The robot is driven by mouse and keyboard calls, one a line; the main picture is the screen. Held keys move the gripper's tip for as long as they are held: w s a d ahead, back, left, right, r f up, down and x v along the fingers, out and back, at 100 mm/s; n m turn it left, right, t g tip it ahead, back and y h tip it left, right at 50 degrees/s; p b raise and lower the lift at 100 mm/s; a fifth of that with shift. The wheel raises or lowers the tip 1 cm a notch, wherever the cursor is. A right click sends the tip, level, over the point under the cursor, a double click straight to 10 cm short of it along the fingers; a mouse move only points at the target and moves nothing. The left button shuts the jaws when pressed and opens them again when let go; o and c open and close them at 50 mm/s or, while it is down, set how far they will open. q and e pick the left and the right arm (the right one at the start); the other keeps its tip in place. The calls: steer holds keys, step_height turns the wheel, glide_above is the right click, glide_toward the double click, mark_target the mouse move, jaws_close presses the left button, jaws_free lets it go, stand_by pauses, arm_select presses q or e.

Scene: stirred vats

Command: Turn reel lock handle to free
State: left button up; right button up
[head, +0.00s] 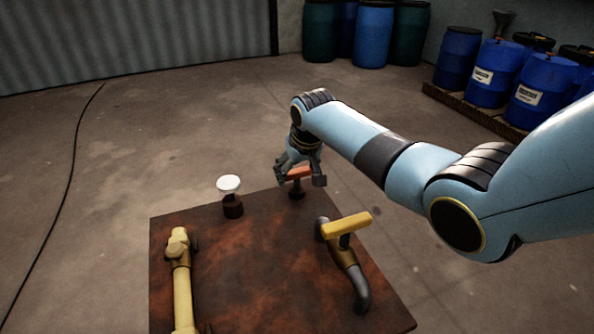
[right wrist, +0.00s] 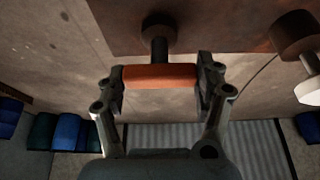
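An orange bar-shaped handle (head: 300,173) stands on a dark stem at the far edge of the rusty brown panel (head: 245,270); I take it to be the reel lock handle. My right gripper (head: 302,178) reaches down over it, one finger at each end of the bar. In the right wrist view the orange handle (right wrist: 160,76) fills the space between the fingertips of my right gripper (right wrist: 161,80), with no clear gap at either end. The stem behind it runs to a round base on the panel. My left gripper is not in view.
A yellow tap handle (head: 346,224) sits at the panel's right, a white knob (head: 229,184) left of the orange handle, and a yellow pipe fitting (head: 181,280) at the left. Blue drums (head: 494,75) stand on a pallet at the back right. The floor at left is open, with a cable.

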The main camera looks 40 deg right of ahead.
steer(key=c, duration=0.4)
